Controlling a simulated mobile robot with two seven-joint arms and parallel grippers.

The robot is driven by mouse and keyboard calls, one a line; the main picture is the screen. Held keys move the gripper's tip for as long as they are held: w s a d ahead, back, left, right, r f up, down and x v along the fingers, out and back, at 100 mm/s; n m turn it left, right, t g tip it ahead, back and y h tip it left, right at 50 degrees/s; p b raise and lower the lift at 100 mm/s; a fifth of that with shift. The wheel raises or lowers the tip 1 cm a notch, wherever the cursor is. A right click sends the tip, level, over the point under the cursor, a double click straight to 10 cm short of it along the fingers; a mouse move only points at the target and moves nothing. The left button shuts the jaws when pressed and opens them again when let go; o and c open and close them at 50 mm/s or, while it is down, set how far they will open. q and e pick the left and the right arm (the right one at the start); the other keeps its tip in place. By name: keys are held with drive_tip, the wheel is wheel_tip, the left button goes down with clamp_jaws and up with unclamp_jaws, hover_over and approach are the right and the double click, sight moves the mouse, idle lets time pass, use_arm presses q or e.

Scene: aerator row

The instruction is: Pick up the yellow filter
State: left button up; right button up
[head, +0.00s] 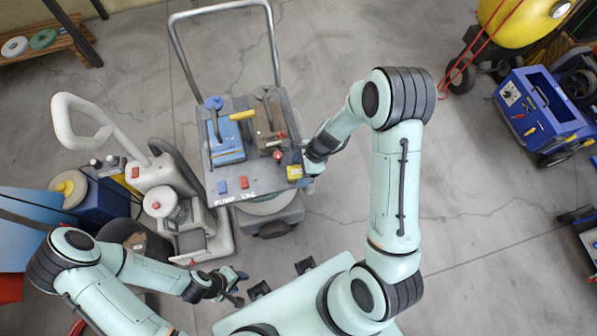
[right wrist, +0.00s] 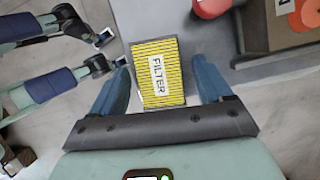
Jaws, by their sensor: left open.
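The yellow filter (head: 294,172) sits at the right front corner of the grey cart top (head: 212,176). In the right wrist view, the filter (right wrist: 170,62) is a striped yellow block with a white FILTER label. My right gripper (head: 305,168) is at the filter. Its blue fingers (right wrist: 163,85) are apart, one on either side of the filter, with a gap visible at the right finger. Whether the left finger touches it is unclear. My left gripper (head: 238,288) is open and empty, low in the head view, away from the cart.
A red knob (head: 278,156) is close to the filter. A floor machine (head: 180,205) stands left.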

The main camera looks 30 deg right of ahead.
drive_tip(key=shift+s, duration=0.1)
drive_tip(key=c, duration=0.9)
